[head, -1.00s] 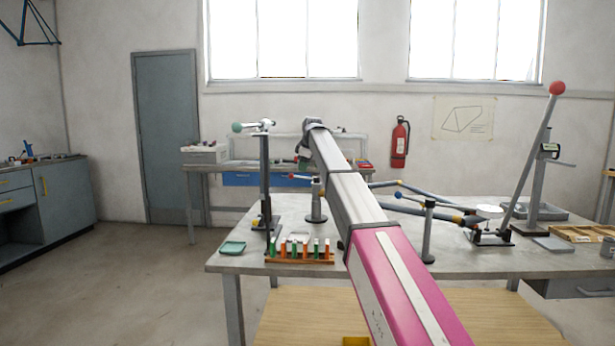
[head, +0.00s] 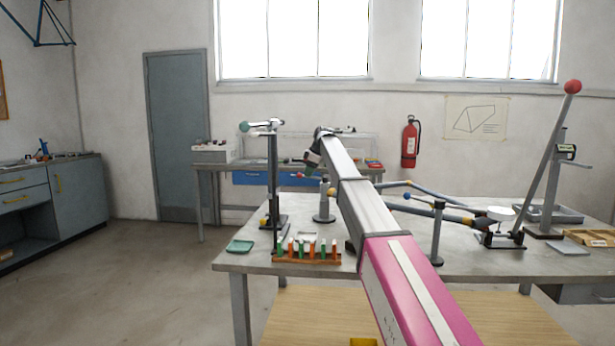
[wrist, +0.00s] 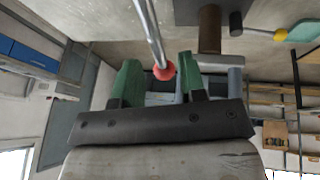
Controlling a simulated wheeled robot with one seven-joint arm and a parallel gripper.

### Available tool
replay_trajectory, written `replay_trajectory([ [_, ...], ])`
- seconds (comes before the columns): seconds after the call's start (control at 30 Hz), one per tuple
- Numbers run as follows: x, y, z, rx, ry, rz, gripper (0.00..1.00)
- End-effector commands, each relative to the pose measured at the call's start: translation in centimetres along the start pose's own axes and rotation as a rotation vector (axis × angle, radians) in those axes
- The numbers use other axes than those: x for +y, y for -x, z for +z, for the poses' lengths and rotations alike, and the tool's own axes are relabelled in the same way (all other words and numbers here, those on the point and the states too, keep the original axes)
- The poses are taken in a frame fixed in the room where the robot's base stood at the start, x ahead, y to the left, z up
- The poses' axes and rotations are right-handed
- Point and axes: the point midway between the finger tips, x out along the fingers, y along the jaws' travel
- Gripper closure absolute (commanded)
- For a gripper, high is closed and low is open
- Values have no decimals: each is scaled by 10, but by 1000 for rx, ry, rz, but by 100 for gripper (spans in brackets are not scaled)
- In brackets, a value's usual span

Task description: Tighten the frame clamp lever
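The right post (head: 438,232) has a lever with a blue ball (head: 407,196); the left post (head: 323,202) stands just below my gripper. I cannot tell which lever is the frame clamp lever. In the head view my gripper (head: 312,160) is above the table's far left part, its fingers small and partly hidden. In the wrist view my gripper's green fingers (wrist: 157,80) are apart. A red ball (wrist: 164,71) on a thin rod shows between them; contact is unclear.
A tall post (head: 272,180) with a green-ball lever (head: 244,126) stands left of my arm. A tall red-ball lever (head: 547,155) rises at the right.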

Motion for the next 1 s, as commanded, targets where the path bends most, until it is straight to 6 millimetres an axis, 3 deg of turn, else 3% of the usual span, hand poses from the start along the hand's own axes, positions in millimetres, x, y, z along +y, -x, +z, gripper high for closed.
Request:
replay_trajectory([
  [0.2,0,-22,0,-1,-1,0,62],
  [0.47,0,-23,0,-1,-1,1,62],
  [0.57,0,-23,0,-1,-1,1,94],
  [0.6,0,-23,0,0,-1,1,100],
  [0.87,2,-22,2,2,0,1,100],
  [1.0,8,-17,15,4,4,-1,100],
])
